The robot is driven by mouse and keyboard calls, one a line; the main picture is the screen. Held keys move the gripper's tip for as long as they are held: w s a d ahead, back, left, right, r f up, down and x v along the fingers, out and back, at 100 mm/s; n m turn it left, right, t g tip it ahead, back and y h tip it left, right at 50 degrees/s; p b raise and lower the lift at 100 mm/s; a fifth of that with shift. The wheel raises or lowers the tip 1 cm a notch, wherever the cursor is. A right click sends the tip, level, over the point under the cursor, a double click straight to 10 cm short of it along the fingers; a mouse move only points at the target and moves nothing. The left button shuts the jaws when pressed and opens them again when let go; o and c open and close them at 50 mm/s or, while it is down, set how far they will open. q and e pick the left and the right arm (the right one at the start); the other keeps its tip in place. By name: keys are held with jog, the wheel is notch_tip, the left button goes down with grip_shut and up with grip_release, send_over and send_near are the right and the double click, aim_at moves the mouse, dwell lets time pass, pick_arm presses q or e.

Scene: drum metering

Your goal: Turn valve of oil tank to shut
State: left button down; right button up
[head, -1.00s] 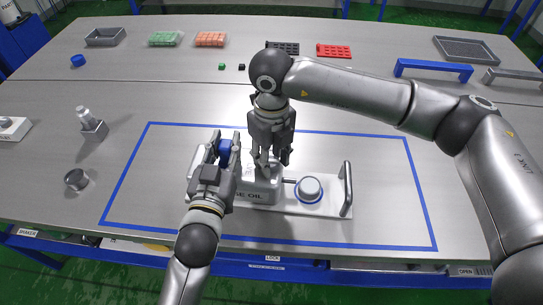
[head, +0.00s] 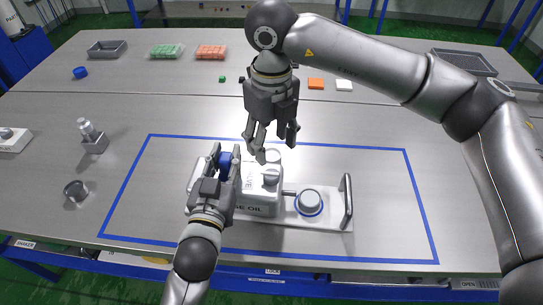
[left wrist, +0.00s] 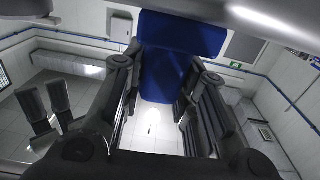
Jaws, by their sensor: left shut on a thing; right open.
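My left gripper (head: 226,154) is shut on a blue knob (head: 225,164) at the tank's left side, apparently the valve handle. The blue knob (left wrist: 180,60) fills the space between the fingers in the left wrist view. The knob's link to the tank is hidden by my gripper. My right gripper (head: 274,142) is open and empty, just above and behind the tank top, fingers pointing down.
A round grey dial with a blue ring (head: 309,202) and an upright metal handle (head: 347,201) are right of the tank. A metal cup (head: 76,191) and a bottle in a holder (head: 94,142) stand left. The outlined area's right side is clear.

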pick_arm(q)
jog(key=shift+f, duration=0.1)
pick_arm(e)
notch_tip(320, 180, up, 2)
jog(key=shift+r, duration=0.2)
pick_arm(q)
jog(key=c, duration=1.1)
grip_release()
jog(key=shift+s, duration=0.1)
